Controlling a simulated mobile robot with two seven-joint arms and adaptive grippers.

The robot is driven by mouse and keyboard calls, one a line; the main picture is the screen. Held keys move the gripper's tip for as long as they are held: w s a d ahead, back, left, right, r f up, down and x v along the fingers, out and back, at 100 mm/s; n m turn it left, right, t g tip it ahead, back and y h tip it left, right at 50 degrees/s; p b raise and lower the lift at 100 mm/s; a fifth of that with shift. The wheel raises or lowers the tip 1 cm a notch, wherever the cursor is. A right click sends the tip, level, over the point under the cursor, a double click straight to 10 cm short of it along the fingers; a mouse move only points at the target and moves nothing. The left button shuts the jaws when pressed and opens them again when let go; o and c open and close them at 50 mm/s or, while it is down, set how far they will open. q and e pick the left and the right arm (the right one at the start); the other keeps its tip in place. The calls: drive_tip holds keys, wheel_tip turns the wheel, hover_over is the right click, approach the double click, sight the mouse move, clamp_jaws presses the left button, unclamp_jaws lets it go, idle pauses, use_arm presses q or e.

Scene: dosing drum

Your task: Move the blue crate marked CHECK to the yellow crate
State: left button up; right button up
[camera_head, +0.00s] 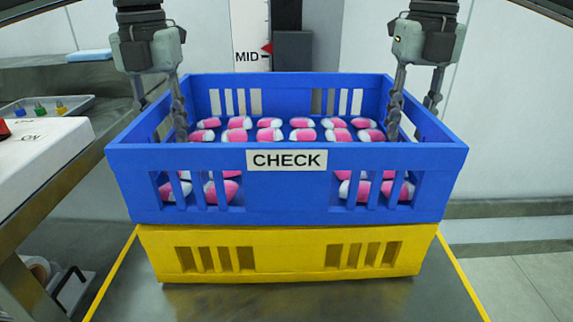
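The blue crate (220,187) marked CHECK sits level on top of the yellow crate (290,257) in the head view, with no clear gap between them. It holds several pink-and-white capsules (270,134). My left gripper (160,112) straddles the blue crate's left side wall from above, one finger inside and one outside. My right gripper (411,112) straddles the right side wall the same way. Both look open, with their fingers apart and space beside the rim. The outer fingertips are partly hidden behind the crate walls.
The yellow crate stands on a grey surface (400,300) with yellow edge lines. At left are a white control box (35,165) marked ON and a tray (85,103) with small coloured items. A MID scale (247,40) stands behind. The floor at right is clear.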

use_arm(q)
wheel_tip(320, 180, up, 12)
drive_tip(key=shift+f, duration=0.15)
use_arm(e)
wheel_tip(320, 180, up, 12)
idle(0.5)
use_arm(q)
drive_tip(key=shift+s, duration=0.1)
use_arm(e)
drive_tip(key=shift+s+f, duration=0.1)
drive_tip(key=shift+s, duration=0.05)
